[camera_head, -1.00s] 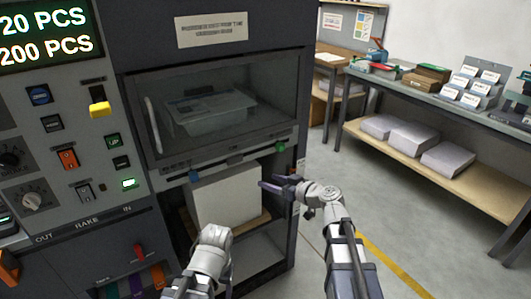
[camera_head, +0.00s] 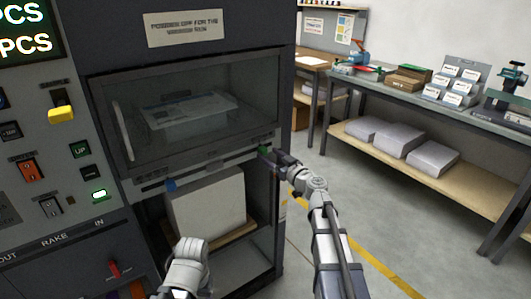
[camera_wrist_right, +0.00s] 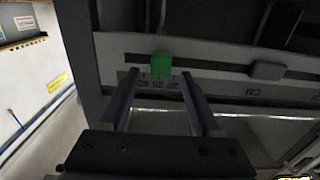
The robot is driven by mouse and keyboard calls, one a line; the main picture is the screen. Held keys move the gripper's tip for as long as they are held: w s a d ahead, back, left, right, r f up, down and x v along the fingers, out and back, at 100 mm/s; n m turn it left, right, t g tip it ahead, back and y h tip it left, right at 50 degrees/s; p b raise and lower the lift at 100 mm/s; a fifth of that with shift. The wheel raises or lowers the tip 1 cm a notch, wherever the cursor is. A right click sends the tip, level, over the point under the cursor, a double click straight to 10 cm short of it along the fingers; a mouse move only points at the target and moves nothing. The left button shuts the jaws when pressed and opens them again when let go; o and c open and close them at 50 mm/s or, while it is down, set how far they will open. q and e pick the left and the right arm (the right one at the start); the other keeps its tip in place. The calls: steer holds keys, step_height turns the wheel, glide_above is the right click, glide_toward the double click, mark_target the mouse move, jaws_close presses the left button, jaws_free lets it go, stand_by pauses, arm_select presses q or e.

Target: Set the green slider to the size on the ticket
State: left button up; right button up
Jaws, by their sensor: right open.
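The green slider (camera_head: 264,150) sits near the right end of the rail below the machine's window. In the right wrist view the green slider (camera_wrist_right: 161,60) is above a small printed scale (camera_wrist_right: 158,80), whose figures are too blurred to read surely. My right gripper (camera_head: 270,157) is at the slider in the head view. In the wrist view my right gripper (camera_wrist_right: 158,92) has its two fingers apart, one on each side of the slider's line, with nothing held between them. Part of my left arm shows at the bottom, its gripper out of view. I cannot make out a ticket.
A white paper stack (camera_head: 207,205) fills the bay below. The machine's control panel (camera_head: 50,150) is at left. A workbench (camera_head: 400,95) with card holders stands at back right, with clear floor before it.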

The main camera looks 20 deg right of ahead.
mark_target(265, 151)
steer(key=shift+x, duration=1.5)
steer(key=shift+c, duration=0.2)
jaws_close()
